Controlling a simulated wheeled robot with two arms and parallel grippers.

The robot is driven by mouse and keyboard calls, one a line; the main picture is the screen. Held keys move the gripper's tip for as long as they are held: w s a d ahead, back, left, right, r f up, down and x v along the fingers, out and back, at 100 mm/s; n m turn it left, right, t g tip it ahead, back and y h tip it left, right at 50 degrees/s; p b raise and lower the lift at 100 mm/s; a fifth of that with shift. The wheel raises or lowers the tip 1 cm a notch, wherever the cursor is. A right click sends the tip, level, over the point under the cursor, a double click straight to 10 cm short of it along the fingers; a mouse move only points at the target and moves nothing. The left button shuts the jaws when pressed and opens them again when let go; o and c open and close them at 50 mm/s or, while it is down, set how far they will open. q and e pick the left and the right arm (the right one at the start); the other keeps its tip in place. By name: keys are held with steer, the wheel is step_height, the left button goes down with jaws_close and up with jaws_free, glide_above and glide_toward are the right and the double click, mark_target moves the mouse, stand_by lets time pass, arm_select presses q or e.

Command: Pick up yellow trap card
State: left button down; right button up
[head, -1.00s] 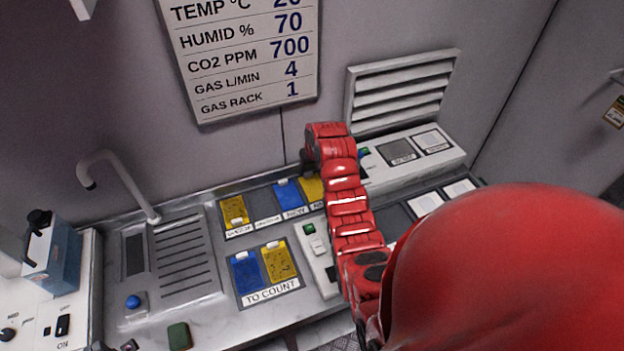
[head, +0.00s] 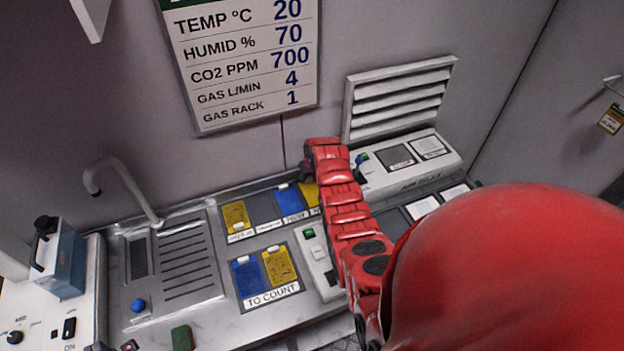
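Yellow trap cards show in three places on the bench: one in the back left tray (head: 235,216), a speckled one in the "TO COUNT" tray (head: 279,266), and one (head: 311,194) partly hidden by my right arm. Blue cards stand beside two of them: one in the "TO COUNT" tray (head: 248,277) and one in the back row (head: 289,200). My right gripper (head: 307,172) is at the far end of the red arm, over the back row, near the partly hidden yellow card. Its fingers are mostly hidden by the wrist, so its opening is unclear. My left gripper is not in view.
A wall sign (head: 245,60) and a vent (head: 400,98) are behind the bench. A bent grey pipe (head: 125,180) rises at the left beside a slotted drain plate (head: 188,262). A blue box-like device (head: 58,265) stands far left. A sloped white panel (head: 410,165) lies right of my gripper.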

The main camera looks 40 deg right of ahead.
jaws_close()
steer(key=shift+r, duration=0.1)
